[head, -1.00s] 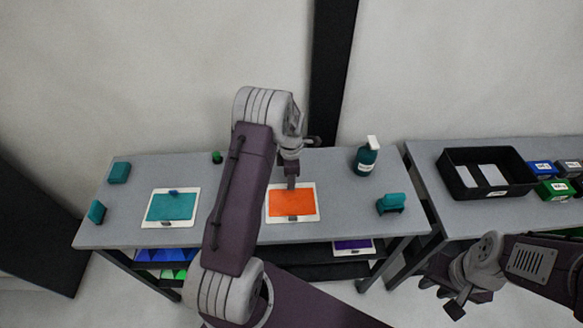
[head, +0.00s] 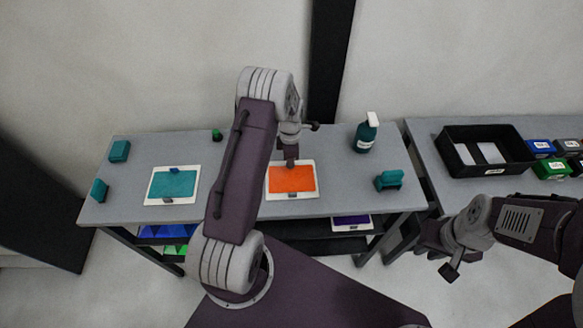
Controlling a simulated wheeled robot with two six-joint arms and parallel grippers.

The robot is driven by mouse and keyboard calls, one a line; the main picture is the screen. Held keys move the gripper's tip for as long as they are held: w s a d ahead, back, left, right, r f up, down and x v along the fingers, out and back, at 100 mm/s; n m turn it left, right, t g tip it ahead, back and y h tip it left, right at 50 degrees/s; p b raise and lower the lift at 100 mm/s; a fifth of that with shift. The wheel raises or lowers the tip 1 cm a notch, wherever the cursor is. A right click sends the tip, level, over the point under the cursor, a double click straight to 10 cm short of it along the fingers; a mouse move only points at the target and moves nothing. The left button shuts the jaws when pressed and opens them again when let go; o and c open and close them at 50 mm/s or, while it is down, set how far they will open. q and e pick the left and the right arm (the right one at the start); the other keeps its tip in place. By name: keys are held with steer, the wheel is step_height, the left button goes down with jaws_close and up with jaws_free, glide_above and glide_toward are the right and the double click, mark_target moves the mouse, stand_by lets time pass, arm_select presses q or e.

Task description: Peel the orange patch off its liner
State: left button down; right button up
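The orange patch (head: 293,180) lies flat on its white liner (head: 309,194) on the grey table, right of my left forearm. A small dark tab sits at the liner's front edge. My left gripper (head: 291,163) points down at the patch's back edge. Its fingers are small and partly hidden, so I cannot tell whether they are open or touching the patch. My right gripper (head: 446,258) hangs in front of the gap between the tables, far from the patch, and its finger state is unclear.
A teal patch (head: 174,184) on a white liner lies at the left. A spray bottle (head: 367,134), a teal block tool (head: 389,180) and teal blocks (head: 119,151) stand around the table. A black tray (head: 514,142) and several small boxes sit on the right table.

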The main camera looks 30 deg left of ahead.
steer(key=w+a+n, duration=0.6)
steer(key=a+n, duration=0.1)
steer(key=a, duration=0.2)
arm_select(q)
steer(key=shift+w, duration=0.1)
steer(key=shift+w+a+f, duration=0.1)
arm_select(e)
steer(key=n+t+y, duration=0.1)
steer(key=n+y, duration=0.1)
steer(key=n, duration=1.4)
glide_toward(292, 194)
steer(key=x, duration=0.9)
jaws_close()
arm_select(q)
steer(key=shift+r, duration=0.8)
arm_select(e)
steer(key=shift+r, duration=0.1)
